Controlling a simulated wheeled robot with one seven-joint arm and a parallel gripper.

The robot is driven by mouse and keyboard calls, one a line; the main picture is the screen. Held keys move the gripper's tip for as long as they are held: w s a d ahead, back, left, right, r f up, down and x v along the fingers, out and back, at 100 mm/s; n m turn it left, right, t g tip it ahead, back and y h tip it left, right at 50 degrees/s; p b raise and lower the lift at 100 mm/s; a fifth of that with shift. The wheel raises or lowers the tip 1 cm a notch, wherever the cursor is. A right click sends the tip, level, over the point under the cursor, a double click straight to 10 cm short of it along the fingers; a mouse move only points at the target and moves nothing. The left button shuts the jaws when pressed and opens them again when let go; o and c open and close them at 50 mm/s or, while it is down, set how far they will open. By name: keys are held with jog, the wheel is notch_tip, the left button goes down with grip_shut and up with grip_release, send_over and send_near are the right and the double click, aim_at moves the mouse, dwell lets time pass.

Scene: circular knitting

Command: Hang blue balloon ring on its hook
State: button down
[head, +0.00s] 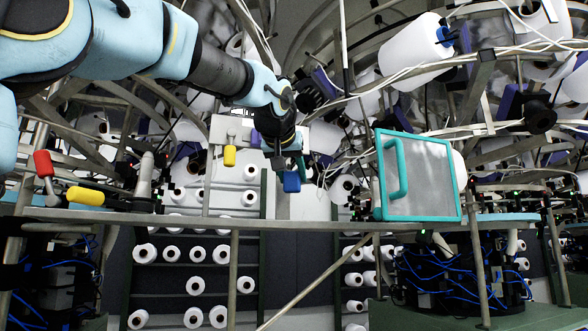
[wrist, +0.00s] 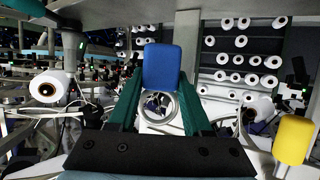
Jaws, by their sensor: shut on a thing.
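The blue balloon ring is a blue block (wrist: 162,67) with a round metal ring below it in the wrist view. My gripper (wrist: 160,97) is shut on it, with the metal ring between the two green fingers. In the head view, my gripper (head: 288,160) points down, and the blue block (head: 291,181) shows just below it. A white plate (head: 218,128) stands behind my gripper, with a yellow balloon ring (head: 229,156) hanging in front of it. A yellow block (wrist: 293,138) shows at the right in the wrist view. I cannot make out the hook for the blue ring.
A red piece (head: 43,164) and a yellow piece (head: 85,196) are at the left end of the metal rail (head: 330,217). A teal-framed panel (head: 440,215) with a handle stands to the right of my gripper. White yarn cones (head: 415,50), strands and curved metal bars crowd the space above.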

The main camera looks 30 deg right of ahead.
jog(key=shift+w+d+p, duration=0.1)
jog(key=shift+w+p, duration=0.7)
jog(key=shift+w, duration=0.65)
jog(key=shift+w+f+b, duration=0.35)
jog(key=shift+w+f, duration=0.15)
jog(key=shift+f, duration=0.05)
jog(key=shift+a, duration=0.2)
jog(key=c, duration=0.5)
grip_release()
jog(key=shift+f, duration=0.1)
jog(key=shift+c, duration=0.2)
jog(key=shift+o, duration=1.4)
jog(key=shift+s+a, duration=0.1)
jog(key=shift+s+a+b, duration=0.1)
jog(key=shift+s+b, duration=0.1)
jog(key=shift+b, duration=0.4)
jog(key=b+v, duration=0.3)
jog(key=v, duration=0.8)
jog(key=shift+s+d+r, duration=0.25)
jog(key=shift+d+r, duration=0.05)
jog(key=shift+d, duration=0.05)
